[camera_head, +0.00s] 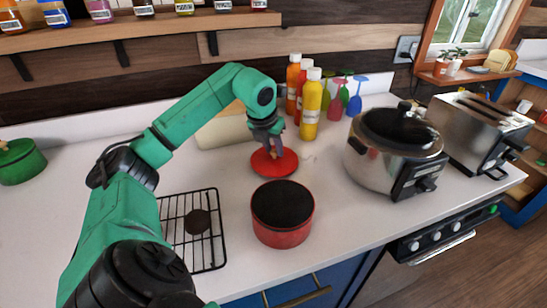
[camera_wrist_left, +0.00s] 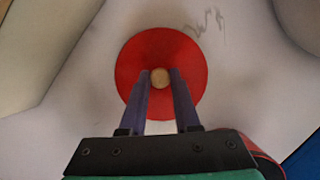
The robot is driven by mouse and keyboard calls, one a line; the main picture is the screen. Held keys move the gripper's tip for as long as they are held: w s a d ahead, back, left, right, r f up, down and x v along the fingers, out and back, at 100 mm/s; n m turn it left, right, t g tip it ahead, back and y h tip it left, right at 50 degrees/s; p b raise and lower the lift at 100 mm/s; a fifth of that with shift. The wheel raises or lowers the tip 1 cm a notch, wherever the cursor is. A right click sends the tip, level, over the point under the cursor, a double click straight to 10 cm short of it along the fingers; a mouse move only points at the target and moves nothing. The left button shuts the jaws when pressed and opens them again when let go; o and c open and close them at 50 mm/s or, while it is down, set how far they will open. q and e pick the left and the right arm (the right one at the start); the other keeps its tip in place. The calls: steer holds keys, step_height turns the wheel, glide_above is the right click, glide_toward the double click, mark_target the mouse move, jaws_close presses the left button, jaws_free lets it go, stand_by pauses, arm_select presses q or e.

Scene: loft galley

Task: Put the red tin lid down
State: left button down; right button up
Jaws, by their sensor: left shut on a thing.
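The red tin lid (camera_head: 287,165) is a round red disc with a pale wooden knob, low at the counter behind the red tin. My left gripper (camera_head: 272,150) is above the lid, shut on its knob. The left wrist view shows the red disc (camera_wrist_left: 133,53) and the knob between the two fingers (camera_wrist_left: 160,79). I cannot tell whether the lid touches the counter. The red tin (camera_head: 282,238) stands open with a dark inside, in front of the lid. My right gripper is not in view.
A black wire rack (camera_head: 211,266) with a dark round item lies left of the tin. Several sauce bottles (camera_head: 311,107) and coloured glasses (camera_head: 354,104) stand behind. A slow cooker (camera_head: 380,170) and a toaster (camera_head: 470,130) are at the right. White counter (camera_head: 335,215) is clear right of the tin.

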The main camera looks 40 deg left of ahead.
arm_select(q)
steer(key=shift+s+d+f, duration=0.15)
steer(key=shift+s+f, duration=0.05)
steer(key=shift+f, duration=0.75)
steer(key=shift+w, duration=0.1)
steer(key=c, duration=0.6)
jaws_free()
steer(key=shift+f, duration=0.1)
steer(key=p+v, duration=0.1)
steer(key=v, duration=1.1)
